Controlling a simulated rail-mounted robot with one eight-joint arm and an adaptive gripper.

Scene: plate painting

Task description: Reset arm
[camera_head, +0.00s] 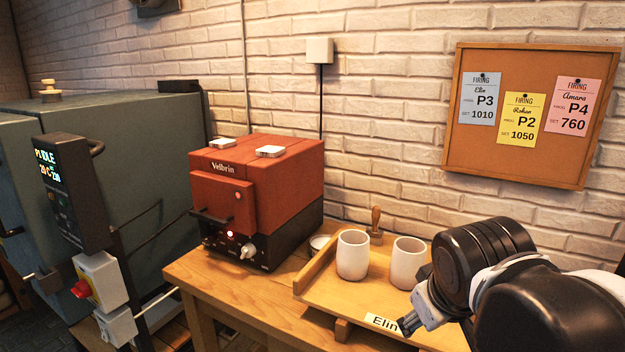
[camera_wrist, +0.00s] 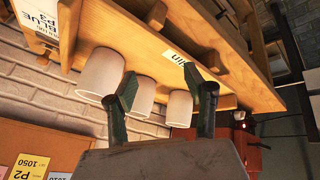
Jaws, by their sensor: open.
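My gripper (camera_head: 407,325) is low at the right in the head view, by the front of the wooden tray (camera_head: 365,305), with my arm reaching in from the right edge. In the wrist view my gripper (camera_wrist: 162,92) has its two dark fingers spread apart with nothing held between them. Two white cups, a left one (camera_head: 353,256) and a right one (camera_head: 407,263), stand upright on the tray. The wrist view, turned over, shows three cups, including a large near one (camera_wrist: 101,75). My arm hides the tray's right part in the head view.
A red kiln (camera_head: 265,185) stands left of the tray on the wooden table (camera_head: 215,290). A larger grey-green kiln (camera_head: 150,170) is at far left. A corkboard (camera_head: 535,160) with firing cards hangs on the brick wall. An "Elin" label (camera_head: 384,323) marks the tray front.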

